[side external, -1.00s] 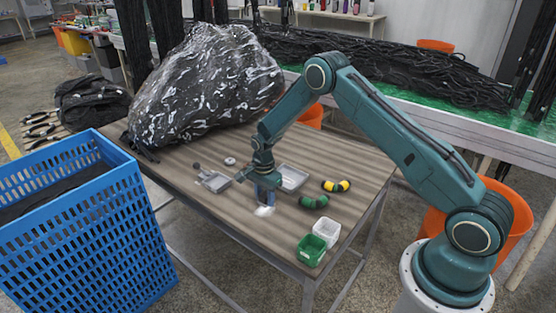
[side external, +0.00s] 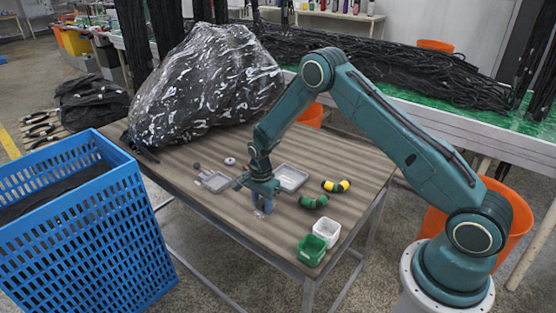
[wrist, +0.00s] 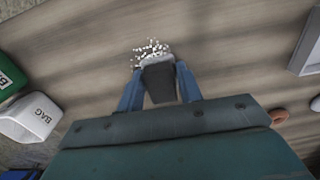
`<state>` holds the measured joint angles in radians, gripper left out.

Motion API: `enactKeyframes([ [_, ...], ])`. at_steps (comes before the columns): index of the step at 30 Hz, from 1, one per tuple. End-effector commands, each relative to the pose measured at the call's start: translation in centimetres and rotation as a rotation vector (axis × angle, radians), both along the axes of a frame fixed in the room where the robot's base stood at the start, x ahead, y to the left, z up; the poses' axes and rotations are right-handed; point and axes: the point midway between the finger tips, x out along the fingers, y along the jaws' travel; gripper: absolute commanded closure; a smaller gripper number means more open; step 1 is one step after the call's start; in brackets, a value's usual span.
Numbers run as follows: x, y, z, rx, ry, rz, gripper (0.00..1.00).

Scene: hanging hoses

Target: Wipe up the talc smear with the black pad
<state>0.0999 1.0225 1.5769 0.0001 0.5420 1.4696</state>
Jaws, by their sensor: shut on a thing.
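My gripper (side external: 262,206) points down at the wooden table (side external: 222,220), near its front edge. In the wrist view its two blue fingers (wrist: 160,88) are shut on the black pad (wrist: 158,84), which shows dark with a pale lower edge. The talc smear (wrist: 151,50) is a small patch of white specks just beyond the pad's edge. In the side view only a faint pale trace of the smear (side external: 259,214) shows below the fingers. The pad is hard to make out there, and whether it touches the table I cannot tell.
A grey tray (side external: 291,178) lies behind my gripper, and another flat grey piece (side external: 215,182) lies left. Green (side external: 314,202) and yellow-black (side external: 337,186) hose pieces lie right. Green (side external: 311,249) and white (side external: 327,232) bins stand at the front right corner. A wrapped bundle (side external: 205,90) fills the back.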

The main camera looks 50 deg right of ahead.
Motion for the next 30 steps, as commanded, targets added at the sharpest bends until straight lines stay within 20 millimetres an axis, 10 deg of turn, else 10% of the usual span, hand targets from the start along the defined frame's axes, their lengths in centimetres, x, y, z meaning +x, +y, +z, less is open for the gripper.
enactKeyframes([
  [16,-0.1,5.0,0.0,0.001,0.001,0.002,0.86],
  [30,0.0,0.2,-0.1,0.000,0.001,-0.004,0.86],
])
